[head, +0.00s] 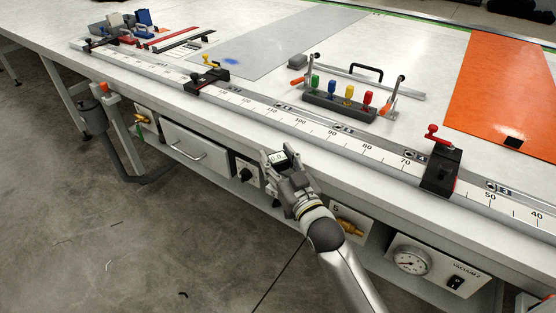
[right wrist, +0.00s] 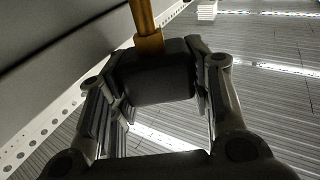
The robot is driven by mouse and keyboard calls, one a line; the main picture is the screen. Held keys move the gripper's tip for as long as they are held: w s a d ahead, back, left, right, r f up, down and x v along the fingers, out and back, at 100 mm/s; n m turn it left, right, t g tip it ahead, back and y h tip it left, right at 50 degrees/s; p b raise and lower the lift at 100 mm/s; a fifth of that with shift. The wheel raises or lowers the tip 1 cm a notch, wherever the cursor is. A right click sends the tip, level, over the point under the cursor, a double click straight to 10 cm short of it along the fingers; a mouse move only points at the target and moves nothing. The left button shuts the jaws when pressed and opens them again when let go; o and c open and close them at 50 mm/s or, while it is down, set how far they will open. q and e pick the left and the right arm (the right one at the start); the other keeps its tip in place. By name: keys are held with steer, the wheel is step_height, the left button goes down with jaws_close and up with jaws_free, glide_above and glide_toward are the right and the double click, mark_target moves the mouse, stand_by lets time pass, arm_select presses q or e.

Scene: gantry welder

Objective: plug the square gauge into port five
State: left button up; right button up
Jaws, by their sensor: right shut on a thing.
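The square gauge (head: 279,157) has a dark body and a small light display in the head view. In the right wrist view its dark body (right wrist: 152,78) has a brass stem (right wrist: 147,25) pointing away from the gripper. My right gripper (head: 280,154) is shut on the gauge body and holds it in front of the table's front edge. Port five (head: 351,228) is a brass fitting on a white plate marked 5 under the tabletop, to the right of and below the gauge. The gauge and the port are apart. My left gripper is not in view.
A ruler rail with a black stop (head: 440,170) runs along the table's front edge. A vacuum panel with a round dial (head: 412,260) sits right of port five. A knob panel (head: 246,173) and a drawer (head: 195,150) are to the left. Colored-handled tools (head: 340,98) stand on the table.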

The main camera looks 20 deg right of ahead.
steer(key=o, duration=0.6)
steer(key=shift+g, duration=0.7)
steer(key=f, duration=0.5)
steer(key=shift+s+a+f, duration=0.15)
steer(key=shift+s+f, duration=0.1)
steer(key=shift+f, duration=0.05)
steer(key=shift+o, duration=1.4)
steer(key=shift+w+f, duration=0.15)
steer(key=shift+w, duration=0.1)
steer(key=shift+o, duration=1.3)
steer(key=shift+w, duration=0.2)
steer(key=shift+s+r, duration=0.15)
steer(key=shift+r, duration=0.25)
steer(key=shift+d, duration=0.25)
